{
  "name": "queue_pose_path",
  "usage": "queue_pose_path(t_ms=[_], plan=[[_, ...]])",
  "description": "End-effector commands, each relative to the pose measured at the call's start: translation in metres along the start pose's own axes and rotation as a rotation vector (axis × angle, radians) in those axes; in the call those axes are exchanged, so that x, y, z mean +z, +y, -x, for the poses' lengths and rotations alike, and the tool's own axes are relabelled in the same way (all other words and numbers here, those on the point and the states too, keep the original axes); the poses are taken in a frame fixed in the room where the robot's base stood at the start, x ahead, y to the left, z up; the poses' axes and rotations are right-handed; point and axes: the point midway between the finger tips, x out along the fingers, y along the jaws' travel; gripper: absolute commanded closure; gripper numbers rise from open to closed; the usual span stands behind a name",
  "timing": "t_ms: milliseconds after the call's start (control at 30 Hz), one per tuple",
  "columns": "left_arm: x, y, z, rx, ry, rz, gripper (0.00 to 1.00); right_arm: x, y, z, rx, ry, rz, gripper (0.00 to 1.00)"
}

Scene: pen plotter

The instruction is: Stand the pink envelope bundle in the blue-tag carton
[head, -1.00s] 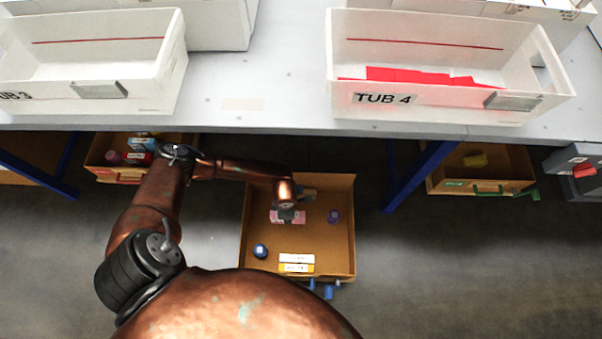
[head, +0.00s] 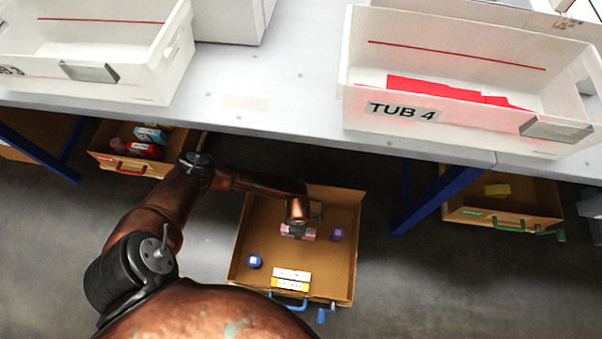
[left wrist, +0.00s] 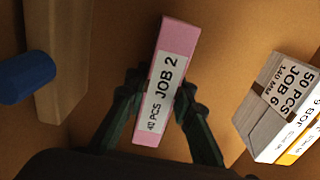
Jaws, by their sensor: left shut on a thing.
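The pink envelope bundle (left wrist: 170,60), labelled JOB 2, is between the dark fingers of my left gripper (left wrist: 160,90) in the left wrist view. The fingers are shut on it from both sides. In the head view the pink bundle (head: 306,235) shows just below my left gripper (head: 297,225), inside the outline of the open brown carton (head: 335,270) with blue fittings at its front. Whether the bundle touches the carton floor cannot be told. My right gripper is not in view.
The carton also holds a blue roll (head: 254,261), a purple item (head: 337,234) and white and yellow packs (head: 291,279), one labelled JOB 6 (left wrist: 281,88). The table (head: 290,75) overhangs behind it, with TUB 4 (head: 460,117) on top. Other cartons stand left (head: 103,157) and right (head: 520,205).

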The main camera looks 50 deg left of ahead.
Motion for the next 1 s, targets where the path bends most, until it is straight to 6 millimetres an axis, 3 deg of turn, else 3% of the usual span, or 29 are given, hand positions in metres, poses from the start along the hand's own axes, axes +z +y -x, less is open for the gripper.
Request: queue_pose_path(t_ms=[333,367,600,1000], plan=[[0.001,0.000,-0.003,0.001,-0.001,0.000,1.00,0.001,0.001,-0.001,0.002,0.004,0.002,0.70],[0.001,0.000,-0.002,0.001,-0.001,0.000,0.75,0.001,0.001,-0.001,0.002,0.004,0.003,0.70],[0.000,0.001,-0.002,0.001,-0.001,0.000,0.60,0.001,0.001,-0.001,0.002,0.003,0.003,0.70],[0.001,0.001,0.007,0.003,-0.002,0.001,0.60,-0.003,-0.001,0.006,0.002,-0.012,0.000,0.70]])
